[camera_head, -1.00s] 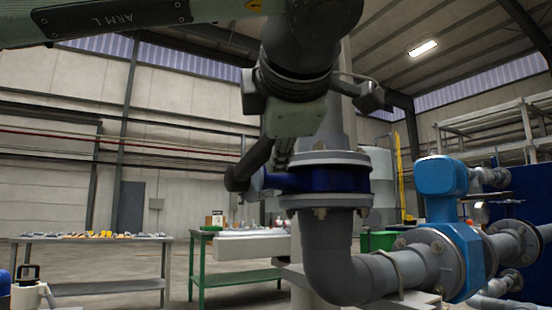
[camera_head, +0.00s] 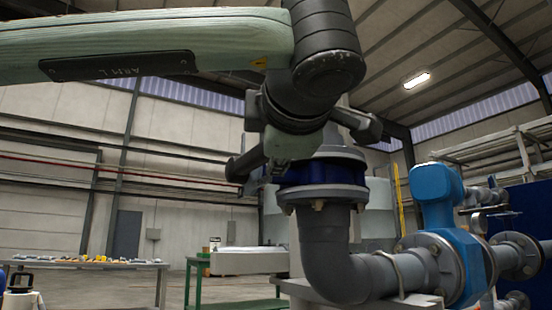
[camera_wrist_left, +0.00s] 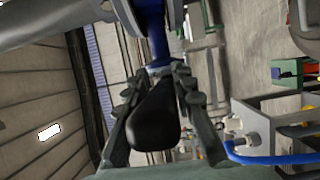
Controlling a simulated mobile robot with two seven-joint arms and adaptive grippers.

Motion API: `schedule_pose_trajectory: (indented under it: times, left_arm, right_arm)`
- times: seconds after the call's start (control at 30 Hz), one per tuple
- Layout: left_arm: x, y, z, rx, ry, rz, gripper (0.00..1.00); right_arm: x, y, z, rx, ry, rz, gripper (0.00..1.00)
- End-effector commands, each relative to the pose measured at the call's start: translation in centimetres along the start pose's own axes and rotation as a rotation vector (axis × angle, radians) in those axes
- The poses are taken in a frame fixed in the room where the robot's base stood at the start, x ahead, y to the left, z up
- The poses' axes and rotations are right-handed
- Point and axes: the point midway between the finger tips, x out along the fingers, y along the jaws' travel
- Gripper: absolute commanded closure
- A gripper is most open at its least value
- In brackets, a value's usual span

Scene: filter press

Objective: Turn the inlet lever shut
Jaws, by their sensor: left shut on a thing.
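The inlet lever (camera_wrist_left: 155,120) is a black, rounded handle in the left wrist view. It joins the blue valve body (camera_wrist_left: 157,35) at the top of that view. My left gripper (camera_wrist_left: 157,82) has its two fingers on either side of the handle and is shut on it. In the head view my left gripper (camera_head: 290,145) is beside the dark blue valve (camera_head: 322,172), which sits between grey pipe flanges. The gripper and wrist hide much of the valve and lever there, so the lever's exact angle is hard to tell. My right gripper is not in view.
A grey elbow pipe (camera_head: 335,265) runs below the valve to a light blue valve unit (camera_head: 437,200) at the right. A table with small parts (camera_head: 85,263) stands at the left, a green-legged table (camera_head: 197,285) nearer the middle. Open floor lies between them.

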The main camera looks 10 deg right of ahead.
Motion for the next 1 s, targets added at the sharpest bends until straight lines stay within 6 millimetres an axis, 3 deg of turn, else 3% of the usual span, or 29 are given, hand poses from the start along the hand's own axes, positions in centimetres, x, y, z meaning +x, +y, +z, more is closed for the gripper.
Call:
schedule_pose_trajectory:
  times: [0.47, 0.5, 0.63, 1.0]
  left_arm:
    - [0.05, -0.59, 0.06, 0.011, 0.001, -0.003, 1.0]
    - [0.05, -0.6, 0.06, 0.011, 0.001, -0.003, 0.72]
    - [0.05, -0.51, 0.06, 0.009, 0.001, -0.002, 0.56]
    - [-0.44, -0.18, 0.06, 0.005, -0.001, 0.004, 0.53]
  right_arm:
    - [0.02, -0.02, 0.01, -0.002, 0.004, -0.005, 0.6]
    - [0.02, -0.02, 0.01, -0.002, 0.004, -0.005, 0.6]
    - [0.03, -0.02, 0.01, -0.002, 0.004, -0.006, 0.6]
    - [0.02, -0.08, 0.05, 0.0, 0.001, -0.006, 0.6]
